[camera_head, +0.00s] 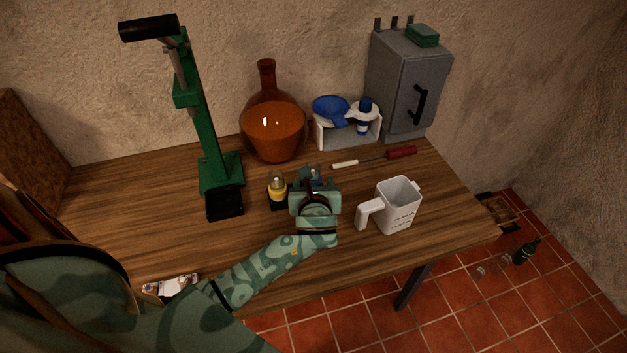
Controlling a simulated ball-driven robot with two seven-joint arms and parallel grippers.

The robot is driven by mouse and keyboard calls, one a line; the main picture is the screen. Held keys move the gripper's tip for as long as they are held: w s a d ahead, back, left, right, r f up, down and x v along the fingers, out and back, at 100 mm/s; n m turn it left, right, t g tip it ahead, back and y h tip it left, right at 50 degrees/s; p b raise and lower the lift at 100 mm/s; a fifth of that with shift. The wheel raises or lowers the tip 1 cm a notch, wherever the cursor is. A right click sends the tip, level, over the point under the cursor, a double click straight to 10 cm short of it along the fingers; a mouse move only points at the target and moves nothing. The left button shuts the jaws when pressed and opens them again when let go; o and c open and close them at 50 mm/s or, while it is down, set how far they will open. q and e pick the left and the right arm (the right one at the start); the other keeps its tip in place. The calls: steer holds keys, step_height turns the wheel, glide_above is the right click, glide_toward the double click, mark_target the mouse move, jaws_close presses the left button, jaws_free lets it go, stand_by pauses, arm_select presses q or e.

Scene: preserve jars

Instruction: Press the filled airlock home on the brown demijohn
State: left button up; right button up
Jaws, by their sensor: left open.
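The brown demijohn (273,132) stands upright at the back of the table, with amber liquid in its body. Its neck (267,75) is bare, with no airlock seen on it. My left gripper (315,186) is open in front of the demijohn and to its right, low over the table. A small clear piece with yellow contents (277,187) stands in a dark base just left of the gripper. A small blue-tinted piece (315,175) shows just behind the gripper, partly hidden by it. I cannot tell which is the airlock. My right gripper is not in view.
A tall green press (204,125) stands left of the demijohn. A white caddy (350,135) with a blue funnel (331,107) and a grey cabinet (399,85) stand at the back right. A red-handled tool (402,153) lies before them. A white jug (396,207) stands right of my gripper.

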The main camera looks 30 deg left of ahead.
arm_select(q)
steer(key=b+x, duration=0.2)
steer(key=x, duration=0.4)
steer(key=shift+w+a+f, duration=0.1)
steer(key=shift+w+f, duration=0.1)
steer(key=shift+s+r, duration=0.1)
steer(key=shift+r, duration=0.05)
steer(key=c, duration=1.1)
